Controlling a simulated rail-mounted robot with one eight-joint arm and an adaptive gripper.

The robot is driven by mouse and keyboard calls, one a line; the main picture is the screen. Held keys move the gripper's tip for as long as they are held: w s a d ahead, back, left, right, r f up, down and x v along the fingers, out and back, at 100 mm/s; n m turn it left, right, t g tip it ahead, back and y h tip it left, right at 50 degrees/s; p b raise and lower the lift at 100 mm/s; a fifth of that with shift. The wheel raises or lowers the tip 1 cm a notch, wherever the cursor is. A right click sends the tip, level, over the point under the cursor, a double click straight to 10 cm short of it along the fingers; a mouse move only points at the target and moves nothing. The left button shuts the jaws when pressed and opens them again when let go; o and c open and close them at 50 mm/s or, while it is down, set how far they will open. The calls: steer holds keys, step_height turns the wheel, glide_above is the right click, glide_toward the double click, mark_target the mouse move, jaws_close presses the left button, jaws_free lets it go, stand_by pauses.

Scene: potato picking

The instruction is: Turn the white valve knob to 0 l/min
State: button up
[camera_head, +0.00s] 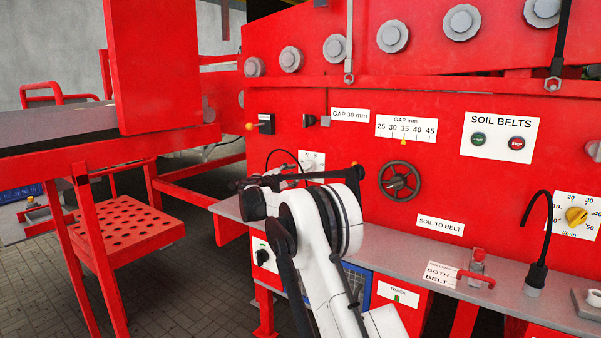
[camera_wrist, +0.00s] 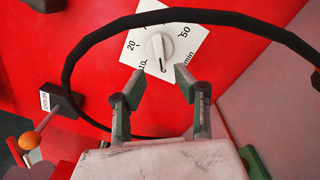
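The white valve knob (camera_wrist: 158,48) sits on a white dial plate (camera_wrist: 186,34) on the red panel. In the wrist view the plate looks tilted, with 20 and 10 at its left and 50 at its right. A dark mark shows at the knob's lower end; I cannot tell the exact reading. My gripper (camera_wrist: 160,77) is open, its two fingers just below the knob in the picture, with a gap between them. Nothing is between the fingers. In the head view the plate (camera_head: 318,157) shows partly behind my arm, and the fingertips are hidden.
A black cable (camera_wrist: 215,16) loops across the wrist view near the plate. An orange-ball lever (camera_wrist: 29,141) is at left. In the head view, a dark handwheel (camera_head: 399,181) and a yellow dial knob (camera_head: 577,215) are to the right, above a grey ledge (camera_head: 420,247).

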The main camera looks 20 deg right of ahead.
steer(key=v, duration=0.5)
steer(key=shift+s+a, duration=0.15)
steer(key=shift+a, duration=0.1)
steer(key=s+a+r+m+g+y, duration=0.1)
steer(key=s+a+r+m+y, duration=0.1)
steer(key=s, duration=0.8)
steer(key=s+a+r+m+y, duration=0.1)
steer(key=s+m+y, duration=0.2)
steer(key=s, duration=0.6)
steer(key=s+a+r+m+g+y, duration=0.1)
steer(key=s+a+r+m+y, duration=0.1)
steer(key=s, duration=0.8)
steer(key=s+a+f+m+y, duration=0.2)
steer(key=s+a+f, duration=0.2)
steer(key=s, duration=0.7)
steer(key=s+a+f+m+y, duration=0.2)
steer(key=s+a+f, duration=0.3)
steer(key=s, duration=0.5)
steer(key=s+a+f+m+y, duration=0.2)
steer(key=s+a+f+y, duration=0.2)
steer(key=s, duration=0.7)
steer(key=shift+s+a+f+m, duration=0.35)
steer(key=shift+a+f, duration=0.1)
steer(key=shift+f, duration=0.15)
steer(key=shift+o, duration=0.2)
steer(key=shift+g, duration=0.3)
